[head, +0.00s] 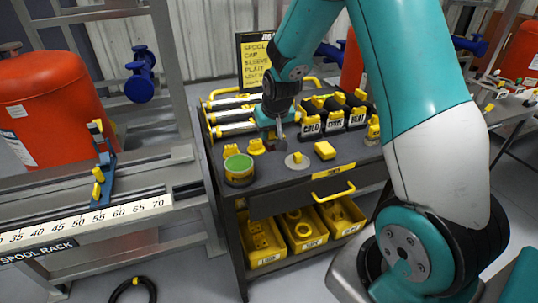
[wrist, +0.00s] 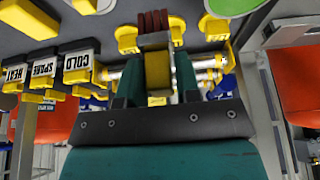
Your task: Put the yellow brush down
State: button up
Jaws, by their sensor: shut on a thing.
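My gripper (wrist: 157,75) is shut on the yellow brush (wrist: 157,68), which sits between its two teal fingers in the wrist view. The brush's dark red bristles (wrist: 152,20) point away from the gripper. In the head view my gripper (head: 268,128) is low over the dark top of the cart (head: 283,180), between the rack of silver cylinders and the front items. The brush is mostly hidden there, and I cannot tell whether it touches the top.
Black labelled holders (head: 334,118) stand right. Silver cylinders (head: 236,129) lie behind left. Bare top shows around the disc and near the front edge.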

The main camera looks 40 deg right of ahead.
aim_at(271, 150)
notch_tip(271, 150, down, 8)
jog(key=shift+f, duration=0.15)
jog(key=shift+f, duration=0.15)
jog(key=o, duration=1)
jog(key=shift+o, duration=0.2)
